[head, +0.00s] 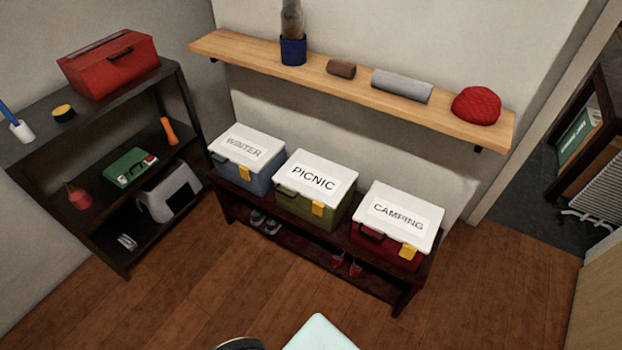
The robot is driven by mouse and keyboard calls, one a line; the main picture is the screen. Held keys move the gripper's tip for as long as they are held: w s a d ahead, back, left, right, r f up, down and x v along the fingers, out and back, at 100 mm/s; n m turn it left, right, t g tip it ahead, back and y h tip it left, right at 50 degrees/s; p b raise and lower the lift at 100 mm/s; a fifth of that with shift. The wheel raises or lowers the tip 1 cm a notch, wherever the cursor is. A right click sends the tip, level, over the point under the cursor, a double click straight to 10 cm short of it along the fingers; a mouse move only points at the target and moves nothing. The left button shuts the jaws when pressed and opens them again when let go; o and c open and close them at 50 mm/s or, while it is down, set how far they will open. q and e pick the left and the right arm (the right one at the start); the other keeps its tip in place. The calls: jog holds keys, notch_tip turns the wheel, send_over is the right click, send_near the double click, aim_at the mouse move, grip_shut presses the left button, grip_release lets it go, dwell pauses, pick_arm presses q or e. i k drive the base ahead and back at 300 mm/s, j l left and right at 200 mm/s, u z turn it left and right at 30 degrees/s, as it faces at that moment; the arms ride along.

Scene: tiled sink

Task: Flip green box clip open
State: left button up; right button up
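The green box (293,205) stands in the middle of three lidded boxes on a low dark bench. Its white lid (316,177) reads PICNIC and lies flat on top. A yellow clip (318,209) sits at the lid's front edge, towards the right, and hangs down against the front. A dark handle shows to the clip's left. The clip looks down, but it is too small to tell whether it is latched. Neither of my grippers is in view.
A blue WINTER box (252,178) stands left and a red CAMPING box (382,245) right, close beside the green box. A wooden wall shelf (440,118) runs above. A dark shelf unit (95,225) stands left. The wooden floor (300,285) in front is clear.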

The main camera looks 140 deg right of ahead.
aim_at(317, 208)
jog(key=z, duration=4.65)
